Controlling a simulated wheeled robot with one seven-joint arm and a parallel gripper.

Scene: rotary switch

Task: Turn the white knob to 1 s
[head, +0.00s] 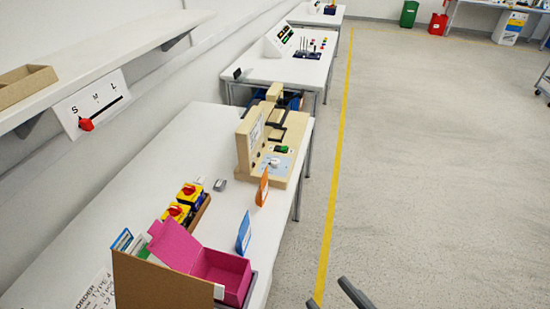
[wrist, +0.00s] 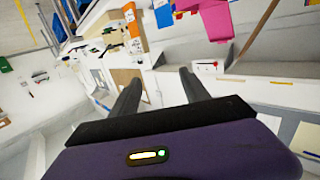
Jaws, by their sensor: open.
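The white knob (head: 274,162) sits on a light plate on the base of a beige device (head: 247,148), at the far end of the near table. Its pointer and scale marks are too small to read. My gripper (head: 328,292) shows only as two dark fingertips at the bottom edge of the head view, over the floor, well apart from the device. In the wrist view my gripper (wrist: 160,76) is open, with nothing between its fingers. I cannot make out the knob in the wrist view.
A pink open box (head: 222,269) and a brown board (head: 150,284) stand at the table's near end. Yellow-and-red switches (head: 183,203) lie mid-table. Orange (head: 263,187) and blue (head: 244,233) signs stand along the right edge. The floor (head: 430,170) to the right is clear.

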